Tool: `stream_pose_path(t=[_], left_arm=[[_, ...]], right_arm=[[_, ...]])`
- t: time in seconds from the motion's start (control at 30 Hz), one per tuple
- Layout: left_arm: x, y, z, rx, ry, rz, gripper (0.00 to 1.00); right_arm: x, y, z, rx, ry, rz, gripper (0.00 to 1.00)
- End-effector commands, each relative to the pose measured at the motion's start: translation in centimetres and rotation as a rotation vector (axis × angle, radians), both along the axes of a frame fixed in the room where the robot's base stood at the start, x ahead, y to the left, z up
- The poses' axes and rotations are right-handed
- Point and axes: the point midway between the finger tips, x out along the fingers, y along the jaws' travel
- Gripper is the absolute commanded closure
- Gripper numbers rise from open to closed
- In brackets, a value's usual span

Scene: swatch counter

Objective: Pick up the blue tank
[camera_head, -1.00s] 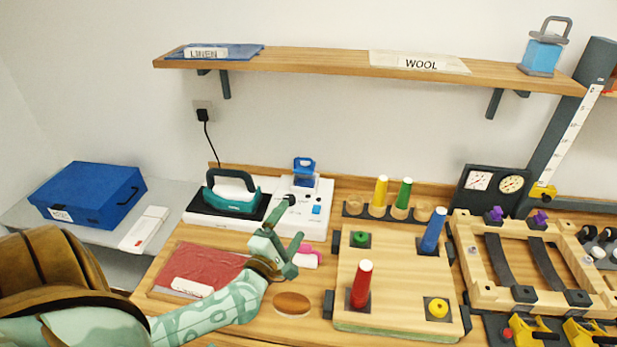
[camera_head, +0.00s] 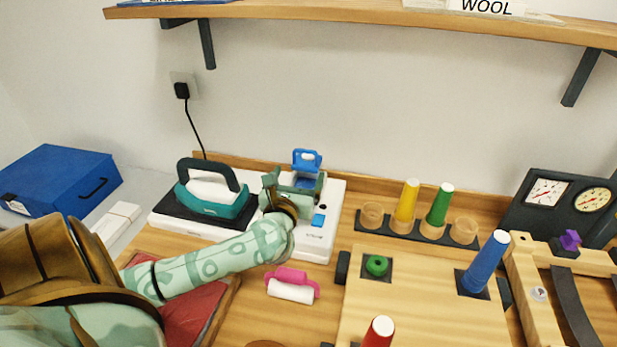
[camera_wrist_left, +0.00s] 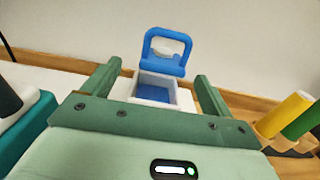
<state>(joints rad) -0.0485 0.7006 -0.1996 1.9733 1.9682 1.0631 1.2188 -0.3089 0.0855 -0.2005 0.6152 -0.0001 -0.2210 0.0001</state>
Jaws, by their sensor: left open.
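The blue tank (camera_head: 307,160) with its loop handle stands upright at the back of the white iron station (camera_head: 325,222). In the left wrist view the tank's blue handle (camera_wrist_left: 165,50) rises behind a white socket, with blue showing inside the socket. My left gripper (camera_head: 296,182) is open and empty right in front of the tank, and hides its lower part. In the left wrist view the two fingers of my left gripper (camera_wrist_left: 156,70) lie to either side of the socket and handle. I cannot tell whether they touch anything. My right gripper is out of view.
A teal iron (camera_head: 215,195) rests on the station's left side. A pink-handled roller (camera_head: 292,286) lies in front. Yellow and green cones (camera_head: 440,205) stand in a rack to the right. A wooden shelf (camera_head: 380,22) hangs above.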

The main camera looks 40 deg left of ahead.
Motion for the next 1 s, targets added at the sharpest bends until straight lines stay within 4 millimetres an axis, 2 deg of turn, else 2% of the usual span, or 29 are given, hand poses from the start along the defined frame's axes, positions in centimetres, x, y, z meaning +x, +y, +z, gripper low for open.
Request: stream_pose_path(t=[0.1, 0.2, 0.5, 0.8, 0.87, 1.0], left_arm=[[1.4, 0.7, -0.2, 0.0, 0.001, 0.0, 0.14], [2.0, 1.0, -0.1, 0.002, 0.001, 0.0, 0.14], [6.1, 2.7, -0.6, 0.002, 0.001, 0.0, 0.14], [6.7, 3.1, -0.4, 0.002, 0.001, 0.0, 0.14], [6.7, 3.1, -0.4, 0.001, 0.002, 0.0, 0.28], [6.7, 3.1, -0.4, 0.001, 0.002, 0.0, 0.67]], right_arm=[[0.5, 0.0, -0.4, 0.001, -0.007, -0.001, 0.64], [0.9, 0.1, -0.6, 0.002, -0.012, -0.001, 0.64], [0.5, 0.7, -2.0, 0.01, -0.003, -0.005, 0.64], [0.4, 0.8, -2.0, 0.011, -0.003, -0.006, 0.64], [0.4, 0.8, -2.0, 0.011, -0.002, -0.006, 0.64], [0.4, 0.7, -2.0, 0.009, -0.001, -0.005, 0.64]])
